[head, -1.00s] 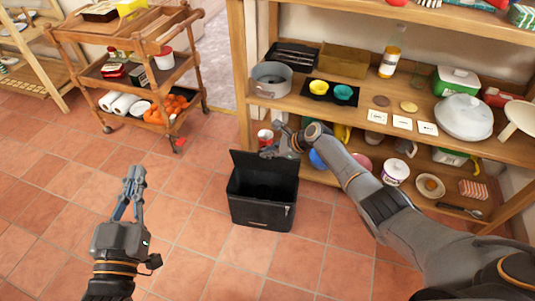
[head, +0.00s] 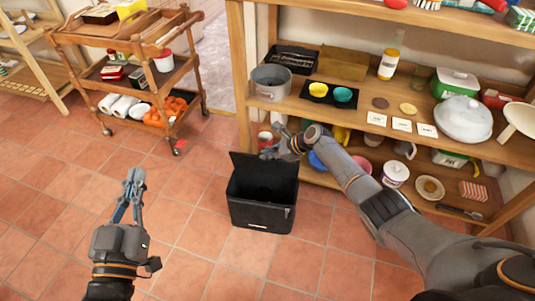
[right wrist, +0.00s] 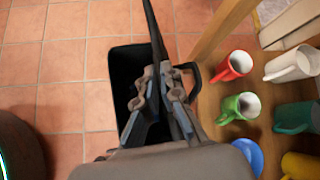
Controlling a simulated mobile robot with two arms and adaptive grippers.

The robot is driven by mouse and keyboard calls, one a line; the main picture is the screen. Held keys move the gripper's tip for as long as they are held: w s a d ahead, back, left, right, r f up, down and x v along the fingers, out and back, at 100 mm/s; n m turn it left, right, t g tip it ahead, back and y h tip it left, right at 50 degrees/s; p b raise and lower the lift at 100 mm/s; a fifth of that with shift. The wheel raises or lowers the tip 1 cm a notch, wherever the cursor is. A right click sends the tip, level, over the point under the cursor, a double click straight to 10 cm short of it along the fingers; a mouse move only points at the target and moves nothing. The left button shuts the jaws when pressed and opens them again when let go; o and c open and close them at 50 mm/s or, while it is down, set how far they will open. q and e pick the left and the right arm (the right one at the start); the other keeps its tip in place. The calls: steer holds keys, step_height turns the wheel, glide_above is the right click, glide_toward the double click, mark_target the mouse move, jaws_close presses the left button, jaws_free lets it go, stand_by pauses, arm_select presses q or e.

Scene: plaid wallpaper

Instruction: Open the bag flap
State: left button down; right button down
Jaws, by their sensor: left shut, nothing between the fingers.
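The black bag (head: 262,212) stands upright on the tiled floor in front of the shelf. Its flap (head: 245,166) is raised at the back and the dark inside shows. My right gripper (head: 268,154) is at the flap's upper right part. In the right wrist view the flap (right wrist: 153,25) shows edge-on as a thin dark strip, passing by the fingertips of my right gripper (right wrist: 158,72). These fingertips are close together; whether they grip the flap is unclear. My left gripper (head: 134,174) is shut and empty above the floor, left of the bag.
The wooden shelf (head: 330,104) stands right behind the bag. Mugs, among them a red mug (right wrist: 233,65) and a green mug (right wrist: 239,106), stand on its low board close to my right gripper. A wooden cart (head: 125,78) is at the back left. The floor left of the bag is free.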

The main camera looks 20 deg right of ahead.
steer(key=c, duration=1.5)
jaws_free()
steer(key=shift+d+r, duration=0.15)
steer(key=v, duration=1.1)
steer(key=shift+s+d+r, duration=0.25)
